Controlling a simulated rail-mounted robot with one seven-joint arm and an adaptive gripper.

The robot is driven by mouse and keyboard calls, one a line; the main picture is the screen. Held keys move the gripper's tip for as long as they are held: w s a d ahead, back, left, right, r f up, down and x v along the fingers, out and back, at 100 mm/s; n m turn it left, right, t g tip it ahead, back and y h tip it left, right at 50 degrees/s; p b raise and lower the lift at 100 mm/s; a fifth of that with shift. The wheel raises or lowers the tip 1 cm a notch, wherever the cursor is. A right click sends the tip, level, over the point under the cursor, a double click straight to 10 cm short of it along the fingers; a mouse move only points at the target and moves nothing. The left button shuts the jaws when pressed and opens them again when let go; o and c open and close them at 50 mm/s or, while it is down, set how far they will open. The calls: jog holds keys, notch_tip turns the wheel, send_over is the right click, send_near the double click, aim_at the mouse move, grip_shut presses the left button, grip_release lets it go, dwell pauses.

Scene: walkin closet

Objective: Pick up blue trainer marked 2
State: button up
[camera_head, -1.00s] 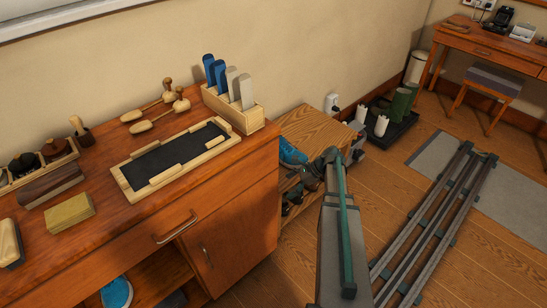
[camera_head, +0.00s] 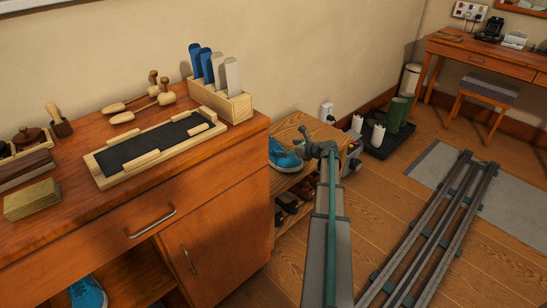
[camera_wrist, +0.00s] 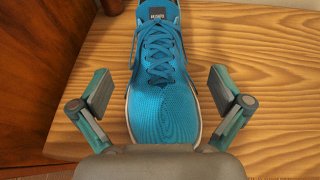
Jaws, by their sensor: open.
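A blue trainer (camera_wrist: 160,80) with blue laces lies on a light wooden bench top (camera_wrist: 250,60) in the wrist view, its toe toward my gripper. No number can be read on it. In the head view the same-looking trainer (camera_head: 284,153) sits on the small shoe bench (camera_head: 298,124) beside the cabinet, partly hidden by my arm. My gripper (camera_wrist: 160,95) is open, with one finger on each side of the trainer's front part and gaps between them and the shoe. Another blue shoe (camera_head: 88,293) shows in the open lower part of the cabinet.
The wooden cabinet (camera_head: 215,225) stands close to the left of the bench, and its side shows in the wrist view. Dark shoes (camera_head: 287,202) sit on the bench's lower shelf. Boots on a black tray (camera_head: 385,145) stand behind. Floor to the right is open around my rail.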

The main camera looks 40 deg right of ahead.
aim_at(275, 149)
jog(key=shift+f+b+x, duration=0.15)
jog(key=shift+b+x, duration=0.2)
jog(key=shift+x, duration=1.4)
jog(key=shift+f+b+x, duration=0.2)
jog(key=shift+b+x, duration=0.15)
jog(key=shift+x, duration=1.35)
jog(key=shift+s, duration=0.15)
jog(key=shift+c, duration=0.2)
jog(key=c, duration=1.3)
jog(key=shift+c, duration=0.6)
jog(key=shift+r, duration=0.1)
